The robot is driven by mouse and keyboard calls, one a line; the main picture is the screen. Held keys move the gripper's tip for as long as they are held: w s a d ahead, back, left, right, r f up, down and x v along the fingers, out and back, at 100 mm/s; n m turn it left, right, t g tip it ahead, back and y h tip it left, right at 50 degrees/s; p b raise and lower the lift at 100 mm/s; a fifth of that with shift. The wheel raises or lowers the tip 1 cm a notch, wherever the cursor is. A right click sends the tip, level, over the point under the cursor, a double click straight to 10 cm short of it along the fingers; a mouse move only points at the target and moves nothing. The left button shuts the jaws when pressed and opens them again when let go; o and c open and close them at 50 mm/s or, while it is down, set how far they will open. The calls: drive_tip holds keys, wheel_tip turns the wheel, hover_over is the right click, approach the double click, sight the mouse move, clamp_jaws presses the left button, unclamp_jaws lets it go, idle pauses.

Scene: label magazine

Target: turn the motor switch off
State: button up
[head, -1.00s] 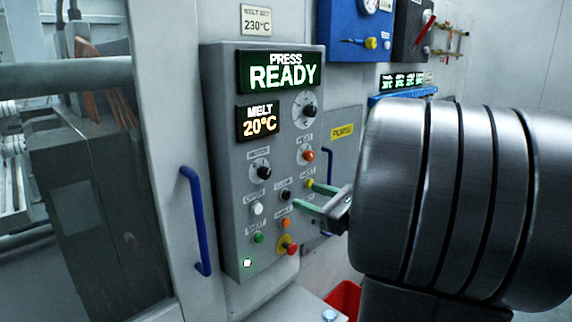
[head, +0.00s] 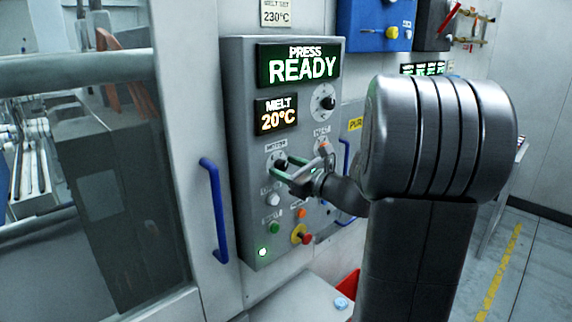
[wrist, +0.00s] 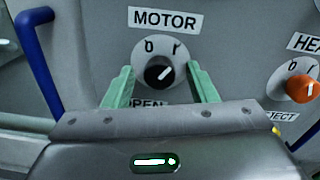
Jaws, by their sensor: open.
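The motor switch (wrist: 159,73) is a round black knob on a pale dial under the MOTOR label. Its white line points up and right, toward the I mark and away from the 0 mark. In the head view the motor switch (head: 281,162) is partly behind my fingers. My gripper (head: 285,166) reaches the panel from the right. In the wrist view my gripper (wrist: 160,82) is open, with one green finger on each side of the knob. Gaps show between the fingers and the knob; I cannot tell the depth.
The grey control panel (head: 245,120) carries a READY display (head: 303,68), a 20°C melt display (head: 277,116) and several buttons. An orange knob (wrist: 300,89) is right of the motor switch. A red button (head: 307,239) is lower down. A blue handle (head: 216,210) stands left.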

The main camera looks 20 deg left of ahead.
drive_tip(key=shift+w+a, duration=0.1)
drive_tip(key=shift+a, duration=0.15)
drive_tip(key=c, duration=1)
drive_tip(key=shift+o, duration=0.2)
